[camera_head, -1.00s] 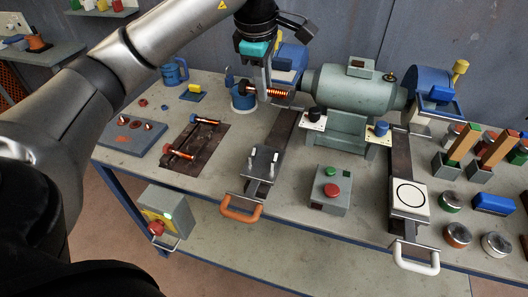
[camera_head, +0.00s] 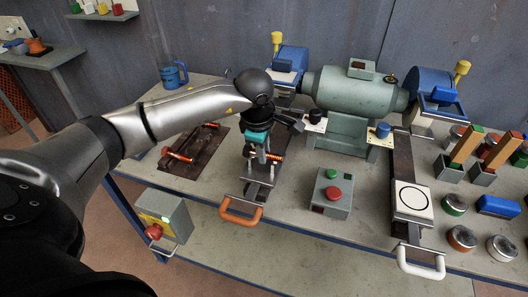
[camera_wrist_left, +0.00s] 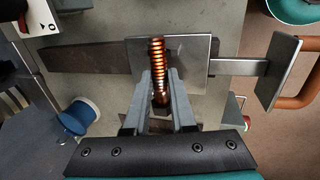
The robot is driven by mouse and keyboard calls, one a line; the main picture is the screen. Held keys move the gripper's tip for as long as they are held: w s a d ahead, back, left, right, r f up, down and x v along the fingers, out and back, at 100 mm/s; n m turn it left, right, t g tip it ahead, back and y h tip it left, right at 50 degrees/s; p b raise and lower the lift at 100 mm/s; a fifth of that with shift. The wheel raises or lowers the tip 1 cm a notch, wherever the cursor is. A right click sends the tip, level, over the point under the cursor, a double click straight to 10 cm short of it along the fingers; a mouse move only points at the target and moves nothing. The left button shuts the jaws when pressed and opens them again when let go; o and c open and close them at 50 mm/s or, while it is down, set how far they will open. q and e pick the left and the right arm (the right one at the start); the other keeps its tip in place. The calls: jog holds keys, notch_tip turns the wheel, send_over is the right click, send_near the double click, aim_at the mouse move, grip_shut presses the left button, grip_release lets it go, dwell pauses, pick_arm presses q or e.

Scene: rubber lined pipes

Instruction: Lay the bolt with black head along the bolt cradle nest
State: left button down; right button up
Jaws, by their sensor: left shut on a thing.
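My left gripper (camera_head: 262,156) is shut on a copper-coloured threaded bolt (camera_head: 274,157), held above the grey plate with the orange handle (camera_head: 240,210). In the left wrist view the bolt (camera_wrist_left: 158,62) sticks out between the fingers (camera_wrist_left: 159,98), over the grey plate (camera_wrist_left: 195,74); its head is hard to make out. The arm hides much of the plate and its upright pegs. A dark tray (camera_head: 202,165) to the left bears two more bolts, one with a red head (camera_head: 168,152). I cannot tell which fixture is the cradle nest. My right gripper is not in view.
A grey-green motor (camera_head: 350,95) stands behind, right of the gripper. A button box (camera_head: 331,193) is close on the right. A white-topped slide (camera_head: 411,198) lies farther right. A blue mug (camera_head: 173,76) is at the back left.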

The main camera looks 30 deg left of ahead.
pick_arm(q)
jog(key=shift+f, duration=0.25)
jog(key=c, duration=1.2)
grip_release()
jog(key=shift+f, duration=0.15)
jog(key=o, duration=0.5)
jog(key=shift+c, duration=0.2)
jog(key=a+v, duration=0.1)
jog(key=v, duration=1.1)
jog(key=shift+d+r+p, duration=0.25)
jog(key=shift+d+p, duration=0.2)
jog(key=shift+d, duration=0.05)
